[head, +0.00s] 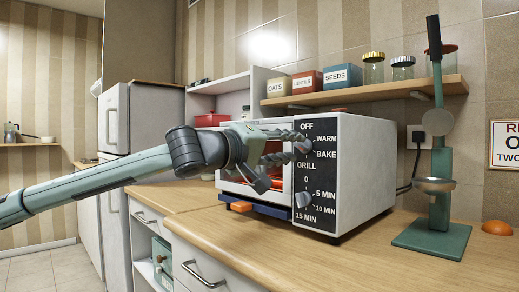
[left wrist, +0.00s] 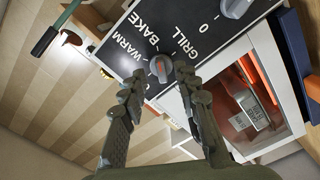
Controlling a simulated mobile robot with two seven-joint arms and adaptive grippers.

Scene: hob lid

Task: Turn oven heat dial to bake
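The white oven (head: 362,175) stands on the wooden counter, with a black control panel (head: 318,221) on its front. The upper heat dial (head: 304,146) is grey and round, with OFF, WARM, BAKE and GRILL around it. It also shows in the left wrist view (left wrist: 160,68). I cannot tell for sure which label its pointer faces. My left gripper (head: 298,141) is at this dial, also seen in the left wrist view (left wrist: 160,76). Its fingers are apart, one on each side of the dial; contact is unclear. My right gripper is not in view.
A lower dial (head: 303,199) with minute marks sits below the heat dial. A green press-like stand (head: 436,190) is to the right. A shelf (head: 365,92) with tins and jars hangs above.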

